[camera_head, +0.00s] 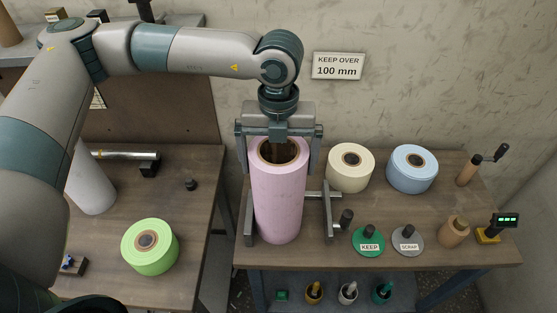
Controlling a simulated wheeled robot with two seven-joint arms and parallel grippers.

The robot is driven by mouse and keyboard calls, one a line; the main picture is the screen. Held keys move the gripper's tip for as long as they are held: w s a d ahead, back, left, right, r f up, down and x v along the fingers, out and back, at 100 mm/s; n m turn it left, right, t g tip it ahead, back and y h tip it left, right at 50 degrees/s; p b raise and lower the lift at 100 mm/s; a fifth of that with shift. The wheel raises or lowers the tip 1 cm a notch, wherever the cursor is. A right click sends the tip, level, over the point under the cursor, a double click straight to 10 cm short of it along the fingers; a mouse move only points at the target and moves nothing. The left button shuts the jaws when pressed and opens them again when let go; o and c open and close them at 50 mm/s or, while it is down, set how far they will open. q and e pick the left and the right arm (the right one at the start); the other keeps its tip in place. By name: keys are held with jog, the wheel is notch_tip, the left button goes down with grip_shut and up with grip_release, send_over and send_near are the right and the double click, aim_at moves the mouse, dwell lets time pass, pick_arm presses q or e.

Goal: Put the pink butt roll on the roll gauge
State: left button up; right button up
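The pink butt roll (278,205) is a tall pink cylinder with a brown core, standing upright near the middle. My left gripper (280,152) reaches it from above, with one finger on each side of its top end; both fingers appear to touch it. The roll is between two grey metal uprights of a stand (328,205) on the right-hand table, which I take to be the roll gauge. The roll hides much of the stand, and I cannot tell whether the roll's lower end touches anything. My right gripper is not in view.
Cream (350,181) and blue (412,185) rolls stand at the back right. A green KEEP disc (369,241) and grey SCRAP disc (408,240) lie in front. A green roll (150,249) is on the left table (192,215). A gap separates the tables.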

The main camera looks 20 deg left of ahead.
pick_arm(q)
jog(key=shift+r, duration=0.1)
jog(key=shift+w+r, duration=0.1)
jog(key=shift+r, duration=0.25)
notch_tip(320, 180, up, 11)
jog(key=b, duration=0.3)
jog(key=shift+r+b, duration=0.2)
jog(key=shift+b, duration=0.15)
